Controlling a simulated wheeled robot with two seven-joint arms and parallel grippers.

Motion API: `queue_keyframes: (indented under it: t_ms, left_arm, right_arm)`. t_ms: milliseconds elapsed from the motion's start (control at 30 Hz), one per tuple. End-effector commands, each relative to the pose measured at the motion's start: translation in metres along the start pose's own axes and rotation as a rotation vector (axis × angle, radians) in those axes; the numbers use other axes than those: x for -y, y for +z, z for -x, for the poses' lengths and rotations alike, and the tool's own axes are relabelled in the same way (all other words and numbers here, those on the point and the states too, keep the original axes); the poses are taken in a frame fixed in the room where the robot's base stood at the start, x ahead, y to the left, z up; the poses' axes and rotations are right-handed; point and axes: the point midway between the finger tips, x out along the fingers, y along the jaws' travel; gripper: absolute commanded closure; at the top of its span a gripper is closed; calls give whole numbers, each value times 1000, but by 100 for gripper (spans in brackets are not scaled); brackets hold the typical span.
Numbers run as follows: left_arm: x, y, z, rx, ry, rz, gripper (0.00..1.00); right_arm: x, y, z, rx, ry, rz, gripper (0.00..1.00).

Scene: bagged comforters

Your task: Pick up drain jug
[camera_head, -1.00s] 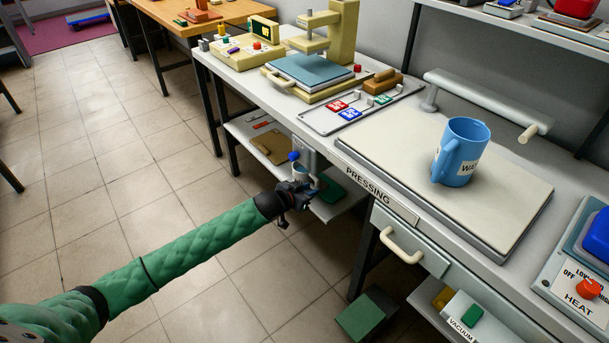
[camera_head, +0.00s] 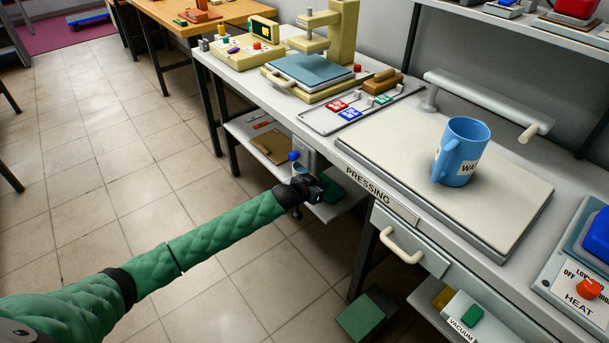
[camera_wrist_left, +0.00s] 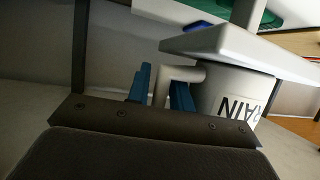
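The drain jug (camera_wrist_left: 235,92) is white, with partly visible dark lettering and a side handle (camera_wrist_left: 164,85), in the left wrist view. It appears tilted there, along with the whole scene. In the head view it is mostly hidden behind my left gripper (camera_head: 316,190), at the lower shelf under the pressing table. In the left wrist view, the blue fingers of my left gripper (camera_wrist_left: 163,93) stand on either side of the handle. A slim gap shows by the left finger, so they look open around it. My right gripper is not in view.
A light grey ledge (camera_wrist_left: 220,42) crosses just above the jug in the left wrist view. A blue knob (camera_head: 294,156) sits by the lower shelf (camera_head: 240,126). A blue mug (camera_head: 462,152) stands on the pressing board (camera_head: 400,150). The tiled floor at left is clear.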

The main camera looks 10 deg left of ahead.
Motion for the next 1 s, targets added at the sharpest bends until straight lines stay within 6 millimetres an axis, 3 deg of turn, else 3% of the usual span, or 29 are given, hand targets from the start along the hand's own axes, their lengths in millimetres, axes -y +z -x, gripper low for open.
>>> queue_keyframes:
  t_ms: [33, 100, 567, 767, 1000]
  left_arm:
    - [0, 0, 0, 0, 0, 0, 89]
    - [0, 0, 0, 0, 0, 0, 100]
    - [0, -6, 4, -2, 0, 1, 100]
    - [0, 7, 31, 0, 0, 1, 100]
    - [0, 29, 83, 1, 0, 0, 100]
  right_arm:
    - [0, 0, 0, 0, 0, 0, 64]
    - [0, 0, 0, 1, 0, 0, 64]
    - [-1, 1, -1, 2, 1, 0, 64]
    - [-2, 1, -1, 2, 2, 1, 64]
    - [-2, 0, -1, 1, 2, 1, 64]
